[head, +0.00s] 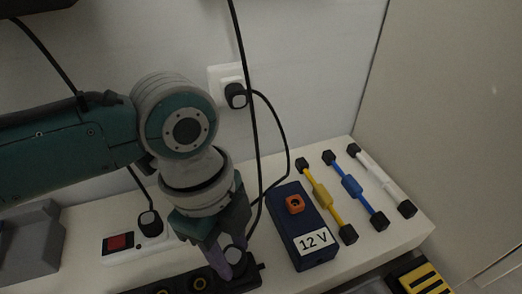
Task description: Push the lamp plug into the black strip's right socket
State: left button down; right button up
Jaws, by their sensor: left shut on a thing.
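My left gripper (228,265), with purple fingers, points down over the strip's right end. It is shut on a pale grey-and-black plug (235,255), taken to be the lamp plug. The fingers hide the right socket, so I cannot tell whether the plug is seated or just above it. My right gripper is not in view.
A white strip (118,256) with a red switch holds a black plug (150,222). A navy 12 V box (300,225) stands right of my gripper. Yellow (323,197), blue (352,187) and white (382,178) bars lie farther right. Cables hang near the wall outlet (222,73).

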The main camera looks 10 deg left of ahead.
pick_arm(q)
jog(key=shift+p, duration=0.6)
dwell(0.8)
jog(key=shift+f, duration=0.65)
dwell(1.7)
jog(key=shift+c, duration=1.9)
grip_release()
